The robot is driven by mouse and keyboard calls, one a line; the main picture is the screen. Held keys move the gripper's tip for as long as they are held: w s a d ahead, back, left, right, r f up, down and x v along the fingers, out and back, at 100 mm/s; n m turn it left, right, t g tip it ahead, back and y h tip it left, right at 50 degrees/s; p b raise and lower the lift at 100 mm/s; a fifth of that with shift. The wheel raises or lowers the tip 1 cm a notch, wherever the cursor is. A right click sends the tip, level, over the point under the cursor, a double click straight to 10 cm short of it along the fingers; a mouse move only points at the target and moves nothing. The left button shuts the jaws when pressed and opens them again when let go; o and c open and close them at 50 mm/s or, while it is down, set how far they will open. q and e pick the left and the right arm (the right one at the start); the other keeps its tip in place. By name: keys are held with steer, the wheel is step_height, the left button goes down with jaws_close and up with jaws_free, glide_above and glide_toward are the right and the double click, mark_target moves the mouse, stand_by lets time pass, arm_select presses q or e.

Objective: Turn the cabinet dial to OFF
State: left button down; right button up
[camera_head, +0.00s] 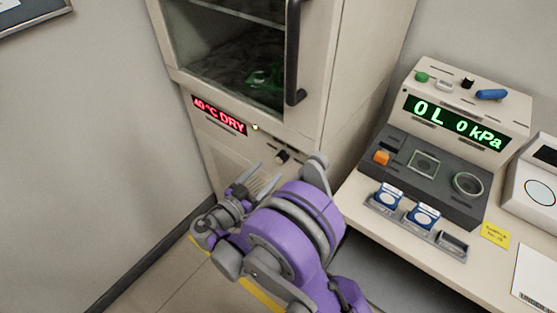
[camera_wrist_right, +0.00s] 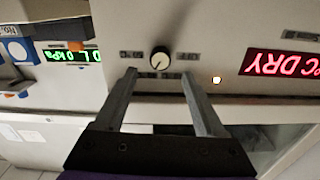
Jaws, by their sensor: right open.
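The cabinet (camera_head: 212,150) stands at the back with a red "40°C DRY" display (camera_head: 219,115). Its dial (camera_head: 282,157) is a small black knob on the panel below and right of the display. My right gripper (camera_head: 262,182) is open and empty. In the wrist view its fingertips (camera_wrist_right: 159,73) lie either side of the dial's line, apparently short of it and not touching. My left gripper is not in view.
A small lit lamp (camera_head: 255,127) sits beside the display. The cabinet's glass door with a dark handle (camera_head: 294,55) is above. On the right, a table (camera_head: 395,232) carries a pump console (camera_head: 462,105) reading "0L 0kPa" and blue-white containers in a rack.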

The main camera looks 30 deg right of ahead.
mark_target(280, 160)
steer(key=x, duration=0.6)
steer(key=shift+w+d, duration=0.15)
steer(key=shift+d, duration=0.05)
steer(key=shift+c, duration=0.2)
jaws_close()
